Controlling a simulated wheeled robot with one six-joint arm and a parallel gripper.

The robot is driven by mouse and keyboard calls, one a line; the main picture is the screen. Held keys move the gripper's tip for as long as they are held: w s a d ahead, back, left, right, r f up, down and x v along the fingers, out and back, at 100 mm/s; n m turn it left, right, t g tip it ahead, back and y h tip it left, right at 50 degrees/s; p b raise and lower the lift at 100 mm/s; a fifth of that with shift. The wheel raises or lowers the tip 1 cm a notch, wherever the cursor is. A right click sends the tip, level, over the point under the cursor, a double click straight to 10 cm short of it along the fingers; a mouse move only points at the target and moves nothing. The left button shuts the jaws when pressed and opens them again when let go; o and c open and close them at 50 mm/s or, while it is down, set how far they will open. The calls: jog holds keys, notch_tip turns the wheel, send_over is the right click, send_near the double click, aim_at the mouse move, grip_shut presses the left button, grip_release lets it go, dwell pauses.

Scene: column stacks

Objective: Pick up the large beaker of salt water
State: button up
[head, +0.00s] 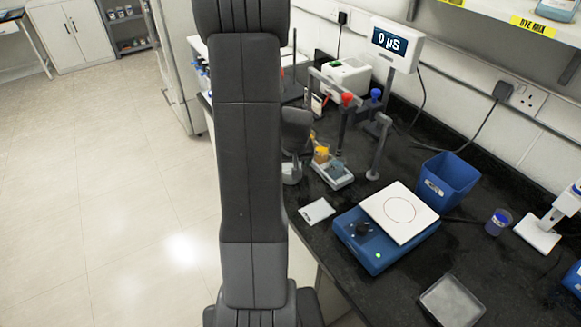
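I cannot pick out the large beaker of salt water with certainty. A small pale, clear-looking vessel (291,172) shows at the bench's near edge, partly hidden behind my upright arm link. I cannot tell if it is the beaker. A dark piece just above it (297,128) looks like the end part of my arm. The fingers of my gripper are not clearly visible, so I cannot tell whether they are open or touch anything.
A blue stirrer with a white, red-circled top (400,212) stands on the black bench near a blue bin (446,181). A small beaker of bluish liquid (498,222), a metal tray (451,302) and a meter reading 0 µS (388,42) are nearby. Floor at left is clear.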

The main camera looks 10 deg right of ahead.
jog(key=c, duration=1.2)
jog(key=shift+r, duration=0.1)
